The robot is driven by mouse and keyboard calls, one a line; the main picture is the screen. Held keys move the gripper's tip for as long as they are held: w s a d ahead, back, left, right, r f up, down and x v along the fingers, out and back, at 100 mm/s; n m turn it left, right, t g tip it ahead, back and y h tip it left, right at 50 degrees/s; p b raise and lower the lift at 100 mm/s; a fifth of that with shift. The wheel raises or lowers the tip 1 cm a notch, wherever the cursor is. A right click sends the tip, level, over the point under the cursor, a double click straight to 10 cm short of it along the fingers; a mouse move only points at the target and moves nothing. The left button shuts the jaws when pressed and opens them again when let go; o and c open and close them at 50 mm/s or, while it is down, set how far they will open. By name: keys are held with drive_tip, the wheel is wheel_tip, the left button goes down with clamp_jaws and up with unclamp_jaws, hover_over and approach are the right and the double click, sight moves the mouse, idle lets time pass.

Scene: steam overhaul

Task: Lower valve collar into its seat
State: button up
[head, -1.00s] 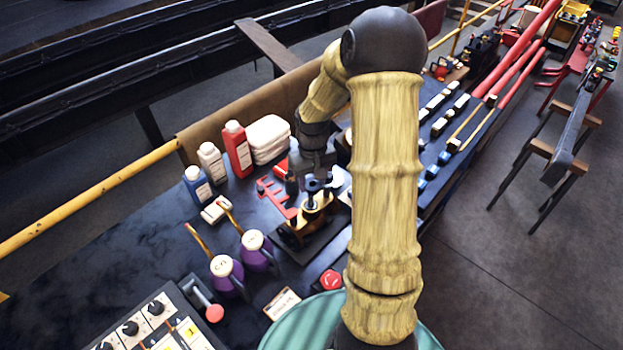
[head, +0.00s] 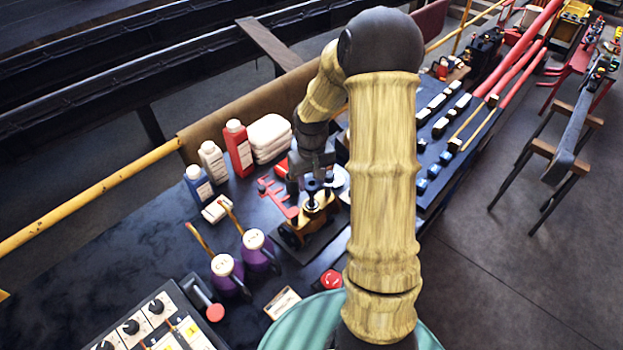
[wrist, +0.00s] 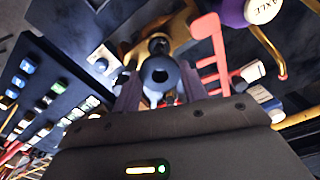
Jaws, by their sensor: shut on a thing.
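My gripper (head: 310,182) is over the brass valve body (head: 318,218) on the dark bench. In the wrist view its two fingers (wrist: 158,92) are shut on a dark blue round collar (wrist: 160,74) with a dark hole in its middle. The collar also shows in the head view (head: 313,187), above the brass body. In the wrist view a dark round part and brass arms of the valve (wrist: 182,28) show just beyond the collar. The seat itself is hidden, and I cannot tell whether the collar touches it.
A red toothed piece (head: 276,196) stands close left of the valve. Two purple oil cans (head: 258,252) stand in front at the left. Bottles, a red container (head: 238,150) and folded white cloths (head: 268,138) are behind. A red button (head: 331,280) is near the front.

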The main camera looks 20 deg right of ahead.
sight(312, 194)
drive_tip(key=shift+f+b, duration=1.95)
drive_tip(key=shift+f, duration=1.15)
idle(1.2)
drive_tip(key=o, duration=1.2)
drive_tip(key=shift+o, duration=0.4)
drive_tip(key=shift+o, duration=1.1)
drive_tip(key=shift+r+p, duration=4.45)
drive_tip(key=shift+r, duration=1.05)
